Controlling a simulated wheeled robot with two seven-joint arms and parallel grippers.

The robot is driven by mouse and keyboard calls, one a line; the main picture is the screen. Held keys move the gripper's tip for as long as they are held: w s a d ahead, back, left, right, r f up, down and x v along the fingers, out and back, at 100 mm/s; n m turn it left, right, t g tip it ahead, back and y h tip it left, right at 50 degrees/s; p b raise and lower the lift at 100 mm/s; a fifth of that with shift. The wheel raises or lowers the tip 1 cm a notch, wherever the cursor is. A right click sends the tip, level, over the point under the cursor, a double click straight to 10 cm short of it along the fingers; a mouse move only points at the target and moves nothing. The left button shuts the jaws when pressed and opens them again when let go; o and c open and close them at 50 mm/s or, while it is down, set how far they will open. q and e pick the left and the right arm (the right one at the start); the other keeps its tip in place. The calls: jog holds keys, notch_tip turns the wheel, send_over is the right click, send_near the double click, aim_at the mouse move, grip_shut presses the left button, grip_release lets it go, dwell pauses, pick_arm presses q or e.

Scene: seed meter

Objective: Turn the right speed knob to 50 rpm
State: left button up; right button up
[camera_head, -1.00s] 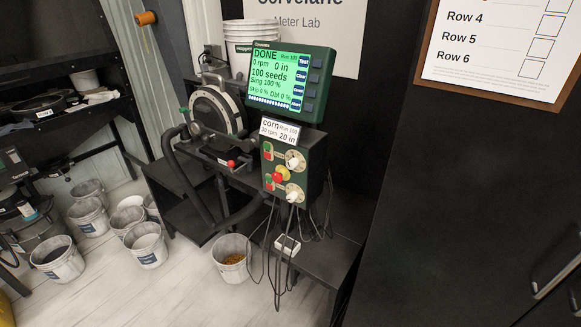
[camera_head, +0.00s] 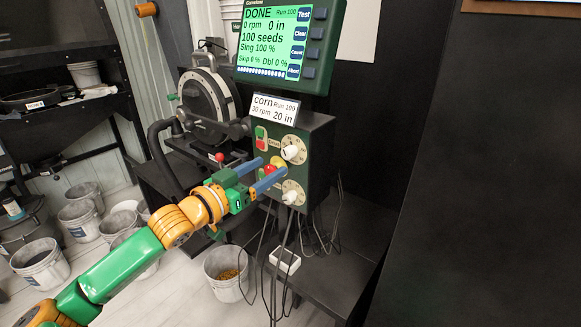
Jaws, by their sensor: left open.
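The green control panel (camera_head: 268,142) has two white knobs on round dials, an upper knob (camera_head: 291,153) and a lower knob (camera_head: 290,197), one above the other. Which one is the right speed knob I cannot tell, and the dial marks are too small to read. My left gripper (camera_head: 273,167) is open in front of the panel. Its blue fingers point at the middle of the panel, left of both knobs, and overlap the red button; contact cannot be told. My right gripper is out of view.
The screen (camera_head: 275,40) reads DONE, 0 rpm, 100 seeds. A card (camera_head: 274,109) reads corn, 30 rpm, 20 in. The round seed meter (camera_head: 205,95) stands left of the panel. Cables (camera_head: 285,235) hang below it. A bucket (camera_head: 226,275) is on the floor.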

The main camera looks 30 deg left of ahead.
aim_at(285, 155)
pick_arm(q)
jog(key=w, duration=0.2)
jog(key=w+p, duration=0.2)
jog(key=w, duration=0.1)
jog(key=shift+w+d+r, duration=0.1)
jog(key=shift+w+r, duration=0.15)
jog(key=shift+w, duration=0.05)
jog(key=shift+w+f, duration=0.15)
jog(key=shift+w, duration=0.3)
grip_shut()
